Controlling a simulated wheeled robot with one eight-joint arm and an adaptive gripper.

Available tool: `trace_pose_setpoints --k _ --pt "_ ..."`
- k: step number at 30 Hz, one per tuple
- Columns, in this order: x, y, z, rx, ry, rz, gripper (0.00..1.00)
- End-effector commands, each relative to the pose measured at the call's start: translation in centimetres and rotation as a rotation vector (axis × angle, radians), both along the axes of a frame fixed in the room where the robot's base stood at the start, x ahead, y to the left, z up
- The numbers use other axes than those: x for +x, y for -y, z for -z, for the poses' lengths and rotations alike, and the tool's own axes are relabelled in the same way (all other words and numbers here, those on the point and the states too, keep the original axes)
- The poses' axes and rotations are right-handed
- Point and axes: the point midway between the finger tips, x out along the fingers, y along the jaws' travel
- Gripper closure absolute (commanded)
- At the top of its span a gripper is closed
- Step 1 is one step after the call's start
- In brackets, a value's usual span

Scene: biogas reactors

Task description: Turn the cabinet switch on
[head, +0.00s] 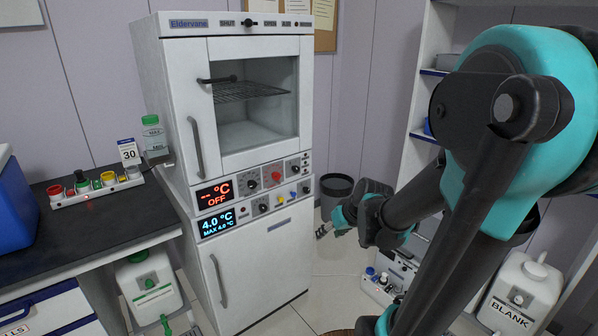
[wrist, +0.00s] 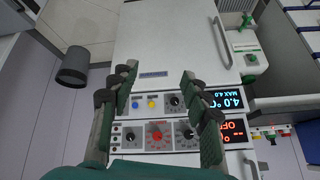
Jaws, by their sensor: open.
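The white cabinet (head: 245,130) stands upright with a glass upper door and a plain lower door. Its upper control row has a red display reading OFF (head: 214,195), a red knob (head: 275,177) and black knobs beside it. The lower row has a blue display reading 4.0 °C (head: 216,222), black knobs and small coloured buttons. My gripper (head: 323,231) is open and empty, right of the cabinet's lower part. In the upside-down wrist view the control panel (wrist: 142,120) shows between and behind the fingers, apart from the fingertips.
A grey bin (head: 337,190) stands behind my gripper. Shelving is at right, with a white BLANK canister (head: 520,292) on the floor.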

Motion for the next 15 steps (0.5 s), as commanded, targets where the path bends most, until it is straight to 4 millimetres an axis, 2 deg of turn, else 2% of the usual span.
trace_pose_setpoints --k 1,3,9,12,15 --pt "2.8 -0.3 -1.0 0.027 0.046 -0.035 0.53" --pt "6.4 -0.7 -2.5 0.063 0.124 -0.091 0.53" --pt "16.3 -0.1 -6.4 0.123 0.372 -0.199 0.53" --pt "19.9 0.8 -7.8 0.131 0.477 -0.224 0.53" --pt "22.4 1.6 -8.8 0.132 0.551 -0.235 0.53"
